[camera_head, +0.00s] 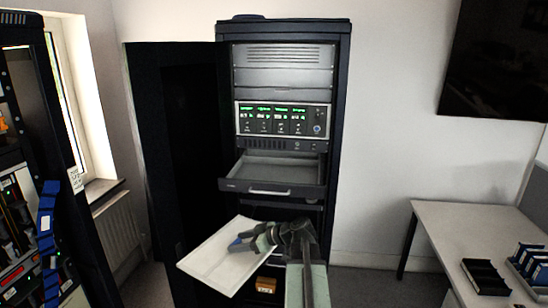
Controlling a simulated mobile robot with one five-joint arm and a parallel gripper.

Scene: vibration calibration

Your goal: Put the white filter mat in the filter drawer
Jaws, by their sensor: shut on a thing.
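The white filter mat (215,262) is a flat pale panel, tilted, in the lower middle of the head view. My gripper (238,243) is shut on the right side of the mat and holds it in front of the rack, below and to the left of the drawer. The fingertips overlap the mat, and my arm hides part of its right edge. The filter drawer (270,189) is pulled out of the rack and open, with a silver handle on its front. The visible part of its inside looks empty.
The black rack cabinet (342,120) stands open, its dark door (180,150) swung to the left. A lit control panel (283,120) sits above the drawer. An orange box (266,285) is low in the rack. A white table (440,225) stands at right.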

